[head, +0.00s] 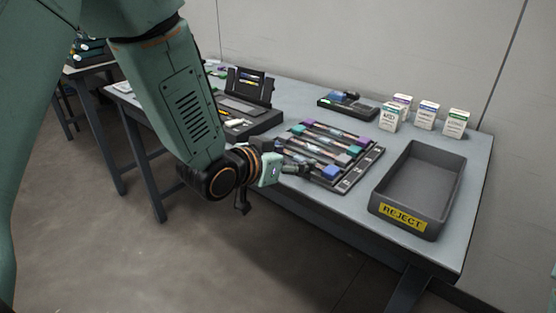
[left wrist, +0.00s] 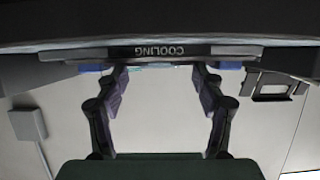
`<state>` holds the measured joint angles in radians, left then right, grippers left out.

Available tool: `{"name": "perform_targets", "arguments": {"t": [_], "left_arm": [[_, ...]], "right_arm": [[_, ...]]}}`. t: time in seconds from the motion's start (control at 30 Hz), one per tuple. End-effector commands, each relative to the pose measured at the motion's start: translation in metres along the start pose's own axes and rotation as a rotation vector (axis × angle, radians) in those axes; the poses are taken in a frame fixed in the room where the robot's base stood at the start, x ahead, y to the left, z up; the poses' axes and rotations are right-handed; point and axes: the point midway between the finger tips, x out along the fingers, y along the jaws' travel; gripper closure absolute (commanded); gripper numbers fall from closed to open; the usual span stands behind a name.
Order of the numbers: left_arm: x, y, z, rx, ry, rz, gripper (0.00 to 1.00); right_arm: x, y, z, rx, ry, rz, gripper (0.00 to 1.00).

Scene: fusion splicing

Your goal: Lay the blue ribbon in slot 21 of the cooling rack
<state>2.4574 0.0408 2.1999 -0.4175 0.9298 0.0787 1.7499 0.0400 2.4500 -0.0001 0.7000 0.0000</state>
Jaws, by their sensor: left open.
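The cooling rack (head: 358,172) lies on the table and holds several ribbons with purple, teal, grey and blue ends. The blue ribbon's blue end (head: 332,173) shows at the rack's near side; its other end is hidden behind my gripper. My left gripper (head: 300,168) is at the rack's near left edge, low over it. In the left wrist view, my left gripper (left wrist: 160,78) is open, its fingers apart below the upside-down COOLING label (left wrist: 158,50). Blue pieces (left wrist: 230,64) show on both sides outside the fingers. Slot numbers are too small to read. My right gripper is not in view.
A grey reject bin (head: 418,190) stands right of the rack. Several small labelled boxes (head: 427,115) stand behind it. A dark device with a raised lid (head: 249,87) is left of the rack, and another dark device (head: 348,106) is at the back.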

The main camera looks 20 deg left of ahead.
Motion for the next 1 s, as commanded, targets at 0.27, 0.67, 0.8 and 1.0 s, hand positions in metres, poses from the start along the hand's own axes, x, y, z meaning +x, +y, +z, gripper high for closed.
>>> {"name": "perform_targets", "arguments": {"t": [0.27, 0.67, 0.8, 1.0], "left_arm": [[-0.048, -0.001, -0.002, -0.009, 0.0, -0.002, 0.31], [-0.094, 0.001, -0.002, -0.005, -0.004, 0.003, 0.31], [-0.1, 0.001, -0.003, -0.004, -0.004, 0.005, 0.31], [-0.11, 0.001, -0.003, -0.004, -0.003, 0.005, 0.31]], "right_arm": [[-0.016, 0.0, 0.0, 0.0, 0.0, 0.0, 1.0], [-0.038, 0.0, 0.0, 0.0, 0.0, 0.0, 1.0], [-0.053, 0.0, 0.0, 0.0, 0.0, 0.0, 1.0], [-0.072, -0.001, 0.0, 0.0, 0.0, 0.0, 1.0]]}}
